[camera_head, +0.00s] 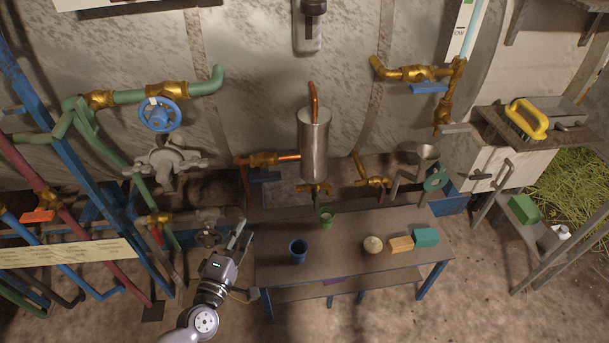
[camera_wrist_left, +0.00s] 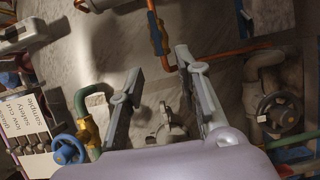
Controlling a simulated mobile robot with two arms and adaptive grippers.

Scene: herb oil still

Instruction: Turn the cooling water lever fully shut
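Two blue lever handles show in the head view, and I cannot tell by a label which is the cooling water one. One blue lever (camera_head: 430,87) lies along the brass valve (camera_head: 415,73) at the upper right. Another blue lever (camera_head: 265,176) sits under the brass valve (camera_head: 262,160) left of the metal cylinder. My left gripper (camera_head: 240,236) is at the table's left edge, below and apart from both levers. In the left wrist view the left gripper (camera_wrist_left: 158,85) has its fingers spread with nothing between them. My right gripper is out of view.
A grey handwheel (camera_head: 208,237) is close beside my left gripper. A blue handwheel (camera_head: 159,115) is higher left. The table (camera_head: 340,265) holds a blue cup (camera_head: 298,251), a green cup (camera_head: 327,217) and small blocks. Pipes crowd the left side.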

